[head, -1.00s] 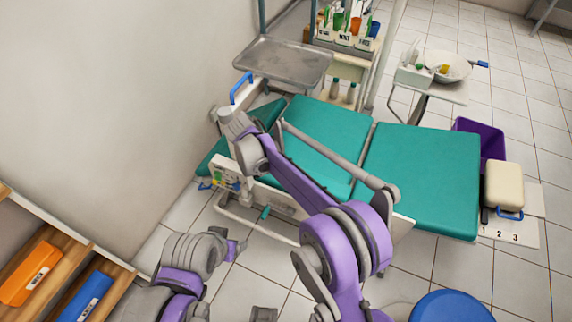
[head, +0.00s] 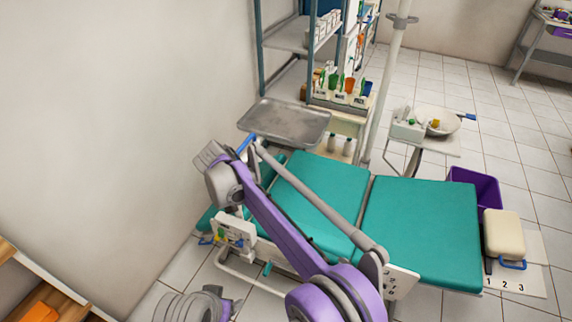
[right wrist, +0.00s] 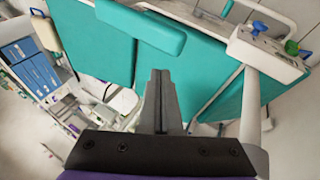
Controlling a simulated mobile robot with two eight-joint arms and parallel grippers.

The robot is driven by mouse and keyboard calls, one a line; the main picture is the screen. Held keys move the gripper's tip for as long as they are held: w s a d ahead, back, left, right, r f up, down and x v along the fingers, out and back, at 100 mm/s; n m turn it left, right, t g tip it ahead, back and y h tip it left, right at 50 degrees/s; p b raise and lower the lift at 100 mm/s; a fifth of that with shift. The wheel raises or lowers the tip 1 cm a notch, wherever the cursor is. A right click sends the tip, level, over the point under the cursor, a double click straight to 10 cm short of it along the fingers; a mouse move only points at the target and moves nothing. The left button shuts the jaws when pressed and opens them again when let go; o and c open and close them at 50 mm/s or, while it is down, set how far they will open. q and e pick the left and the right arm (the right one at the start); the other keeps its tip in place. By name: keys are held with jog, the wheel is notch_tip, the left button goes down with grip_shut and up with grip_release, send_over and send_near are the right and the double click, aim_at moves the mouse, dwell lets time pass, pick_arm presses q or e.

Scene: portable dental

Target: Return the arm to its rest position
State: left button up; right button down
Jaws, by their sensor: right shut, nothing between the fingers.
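My right arm, with a long purple link, comes in from the bottom of the head view and reaches up and left across the teal couch (head: 420,235). Its far end is close to the wall, left of the metal tray (head: 285,121); the fingers cannot be made out there. In the right wrist view my right gripper (right wrist: 160,75) is shut and empty, its fingertips showing against the couch panels and a teal cushion (right wrist: 140,28). Of my left arm only a grey part shows at the bottom left of the head view. My left gripper is out of view.
A shelf rack with a cup holder (head: 340,97) stands behind the couch. A white side unit (head: 236,231) is beside its left end, close to the arm. A basin (head: 438,120), a purple bin (head: 472,187) and a cream box (head: 503,233) are to the right.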

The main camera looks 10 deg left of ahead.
jog(key=s+d+r+n+y+p, duration=0.15)
jog(key=s+d+r, duration=0.25)
jog(key=d, duration=0.6)
jog(key=s+d+r+m+y+p, duration=0.1)
jog(key=s+d+r+y, duration=0.2)
jog(key=d, duration=0.7)
jog(key=s+d+f+t+p, duration=0.1)
jog(key=s+d+f, duration=0.1)
jog(key=s+d, duration=0.3)
jog(key=s+d+f+t+y+p, duration=0.1)
jog(key=s+d, duration=0.4)
jog(key=s, duration=0.9)
jog(key=shift+s+d+f+t, duration=0.15)
jog(key=shift+d+f+t, duration=0.2)
jog(key=shift+t, duration=0.15)
jog(key=shift+n, duration=0.25)
